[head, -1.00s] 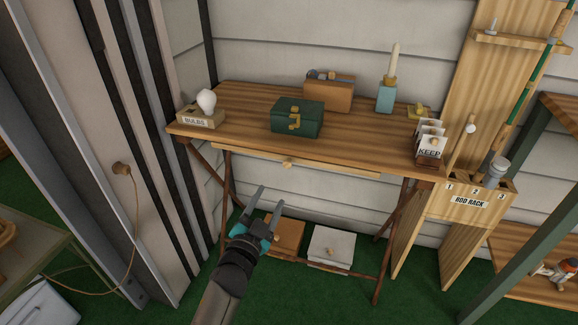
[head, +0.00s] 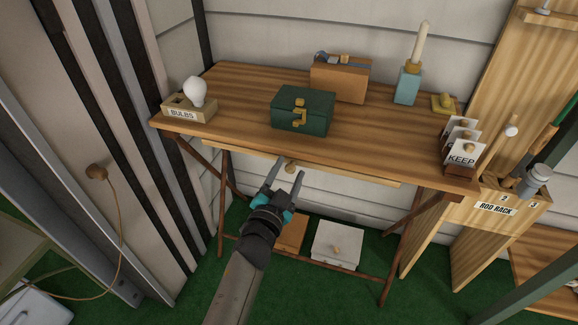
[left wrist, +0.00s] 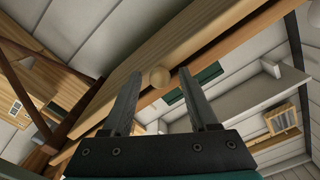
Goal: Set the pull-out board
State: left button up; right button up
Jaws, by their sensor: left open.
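The pull-out board (head: 348,174) is a thin pale wooden edge under the front of the table top, with a small round wooden knob (head: 291,167) at its front. It appears slid in, with only its front edge showing. My left gripper (head: 284,175) is open and empty just in front of and slightly below the knob. In the left wrist view the knob (left wrist: 160,77) shows beyond the fingertips, between the two fingers (left wrist: 158,85), apart from them as far as I can tell. My right gripper is not in view.
The wooden table (head: 235,113) carries a green box (head: 302,110), a bulbs box (head: 187,112), a brown box (head: 338,80), a blue candle holder (head: 407,87) and a card holder (head: 461,166). A white box (head: 337,243) stands below. The rod rack (head: 495,208) is at right.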

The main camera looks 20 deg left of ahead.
pick_arm(q)
grip_shut()
dwell(0.5)
dwell(1.0)
